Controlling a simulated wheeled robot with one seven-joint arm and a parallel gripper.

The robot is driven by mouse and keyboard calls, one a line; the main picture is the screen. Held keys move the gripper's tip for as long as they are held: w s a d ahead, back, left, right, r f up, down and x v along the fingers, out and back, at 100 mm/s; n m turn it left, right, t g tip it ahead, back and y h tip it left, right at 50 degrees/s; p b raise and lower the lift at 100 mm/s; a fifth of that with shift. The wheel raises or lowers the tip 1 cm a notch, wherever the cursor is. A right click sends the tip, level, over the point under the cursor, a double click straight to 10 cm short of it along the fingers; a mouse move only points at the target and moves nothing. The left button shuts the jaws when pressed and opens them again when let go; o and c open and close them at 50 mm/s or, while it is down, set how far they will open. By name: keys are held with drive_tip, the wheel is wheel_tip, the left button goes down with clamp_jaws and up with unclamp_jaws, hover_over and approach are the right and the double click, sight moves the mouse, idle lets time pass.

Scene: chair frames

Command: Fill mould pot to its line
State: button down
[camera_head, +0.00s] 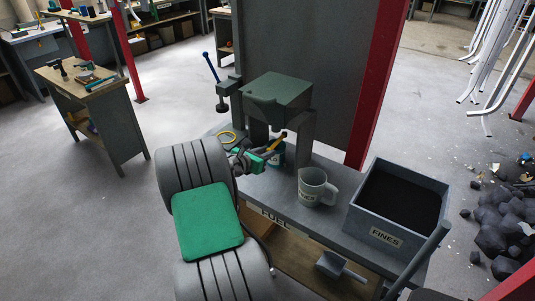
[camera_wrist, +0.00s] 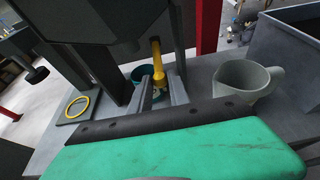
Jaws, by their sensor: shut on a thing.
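The teal mould pot (camera_head: 279,156) stands on the grey bench under the grey-green hopper (camera_head: 280,92). It also shows in the wrist view (camera_wrist: 141,73), partly hidden behind my fingers and a yellow lever (camera_wrist: 156,58). The lever hangs down from the hopper's underside and also shows in the head view (camera_head: 277,141). My gripper (camera_head: 268,149) is at the front of the hopper; in the wrist view my gripper (camera_wrist: 161,84) has its two fingers closed about the lever's lower end. The fill line and the level inside the pot cannot be made out.
A pale grey mug (camera_head: 309,188) stands to the right of the hopper. Right of it is a grey bin (camera_head: 387,238) labelled FINES, holding dark material. A yellow ring (camera_wrist: 77,107) lies on a dark plate at left. A scoop (camera_head: 338,267) lies on the lower shelf.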

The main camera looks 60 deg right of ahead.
drive_tip(key=shift+d+r+p, duration=0.2)
drive_tip(key=shift+r+p, duration=0.95)
drive_tip(key=shift+r, duration=0.1)
drive_tip(key=shift+d+r+p, duration=0.2)
drive_tip(key=shift+r+p, duration=0.9)
drive_tip(key=shift+r, duration=0.15)
drive_tip(key=shift+f, duration=0.1)
